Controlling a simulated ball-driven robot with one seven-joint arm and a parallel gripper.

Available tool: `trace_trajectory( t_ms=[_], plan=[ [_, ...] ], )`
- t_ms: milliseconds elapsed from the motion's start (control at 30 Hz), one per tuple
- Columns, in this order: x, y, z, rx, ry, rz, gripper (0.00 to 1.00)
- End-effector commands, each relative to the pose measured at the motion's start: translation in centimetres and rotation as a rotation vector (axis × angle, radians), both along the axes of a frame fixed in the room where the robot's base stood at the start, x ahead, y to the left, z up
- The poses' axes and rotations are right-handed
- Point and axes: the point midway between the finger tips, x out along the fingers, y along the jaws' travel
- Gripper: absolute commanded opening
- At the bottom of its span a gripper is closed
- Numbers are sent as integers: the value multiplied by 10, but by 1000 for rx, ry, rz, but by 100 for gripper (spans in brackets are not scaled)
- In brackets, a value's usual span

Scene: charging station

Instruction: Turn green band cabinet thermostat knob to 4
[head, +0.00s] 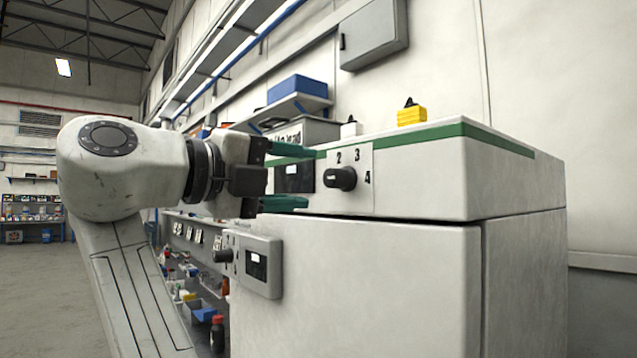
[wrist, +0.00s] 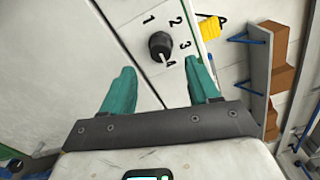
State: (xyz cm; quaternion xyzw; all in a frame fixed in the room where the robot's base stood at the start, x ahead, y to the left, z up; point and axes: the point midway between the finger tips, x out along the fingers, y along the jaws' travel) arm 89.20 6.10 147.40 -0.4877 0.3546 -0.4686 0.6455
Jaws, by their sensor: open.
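The green band cabinet (head: 420,180) is white, with a green stripe along its top edge. Its black thermostat knob (head: 340,178) sits on a light panel marked 2, 3 and 4 in the head view. In the wrist view, my gripper (wrist: 160,68) has the knob ahead, between the fingertip lines, apparently untouched.
A dark display (head: 294,178) lies behind the fingers. A smaller grey control box (head: 258,265) with its own knob hangs below my gripper. A yellow block (head: 411,117) stands on the cabinet top. Shelves with goods line the wall at left; open floor lies far left.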

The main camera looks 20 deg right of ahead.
Motion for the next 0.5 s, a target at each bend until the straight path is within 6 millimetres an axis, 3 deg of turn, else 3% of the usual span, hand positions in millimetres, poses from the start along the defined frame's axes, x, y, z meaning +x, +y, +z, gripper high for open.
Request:
trace_trajectory(
  t_ms=[200, 500],
  plan=[
    [-11, 34, 0, 0, 0, 0, 60],
    [-15, 45, 0, 2, 0, -2, 60]
  ],
)
